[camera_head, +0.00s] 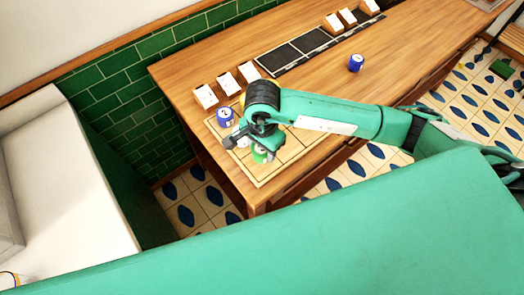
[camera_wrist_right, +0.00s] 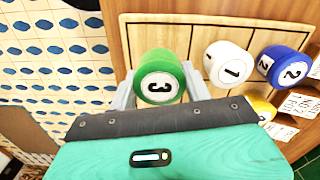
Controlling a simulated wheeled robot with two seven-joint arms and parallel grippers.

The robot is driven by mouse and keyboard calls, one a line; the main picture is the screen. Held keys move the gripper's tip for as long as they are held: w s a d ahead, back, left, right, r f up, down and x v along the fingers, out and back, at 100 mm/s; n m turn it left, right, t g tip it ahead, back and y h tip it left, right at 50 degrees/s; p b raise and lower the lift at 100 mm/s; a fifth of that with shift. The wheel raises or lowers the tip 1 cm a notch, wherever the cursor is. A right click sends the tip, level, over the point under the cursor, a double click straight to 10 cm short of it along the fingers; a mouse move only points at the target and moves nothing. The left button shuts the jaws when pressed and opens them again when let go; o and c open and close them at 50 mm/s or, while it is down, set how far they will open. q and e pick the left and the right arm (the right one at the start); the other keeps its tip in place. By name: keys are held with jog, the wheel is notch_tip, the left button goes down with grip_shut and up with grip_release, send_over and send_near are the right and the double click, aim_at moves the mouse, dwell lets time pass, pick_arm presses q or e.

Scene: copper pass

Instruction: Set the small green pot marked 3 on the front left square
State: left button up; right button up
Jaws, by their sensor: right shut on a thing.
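The small green pot marked 3 (camera_wrist_right: 158,76) is between the two fingers of my right gripper (camera_wrist_right: 159,88), which is shut on it. In the head view the green pot (camera_head: 262,156) shows partly under my right gripper (camera_head: 250,146), over the near part of the light wooden board (camera_head: 290,152) with marked squares. The board also shows in the wrist view (camera_wrist_right: 150,30). Whether the pot touches the board I cannot tell. My arm hides part of the board. My left gripper is not in view.
A white pot marked 1 (camera_wrist_right: 226,64), a blue pot marked 2 (camera_wrist_right: 282,66) and a yellow pot (camera_wrist_right: 263,109) stand close beside the green one. Another blue pot (camera_head: 356,62) stands farther along the counter. White cards (camera_head: 228,83) line the board's far side.

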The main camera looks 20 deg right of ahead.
aim_at(262, 155)
notch_tip(262, 155, down, 3)
jog(key=shift+f+p, duration=0.1)
jog(key=shift+p, duration=0.2)
jog(key=shift+f, duration=0.15)
jog(key=o, duration=1.1)
jog(key=shift+c, duration=0.2)
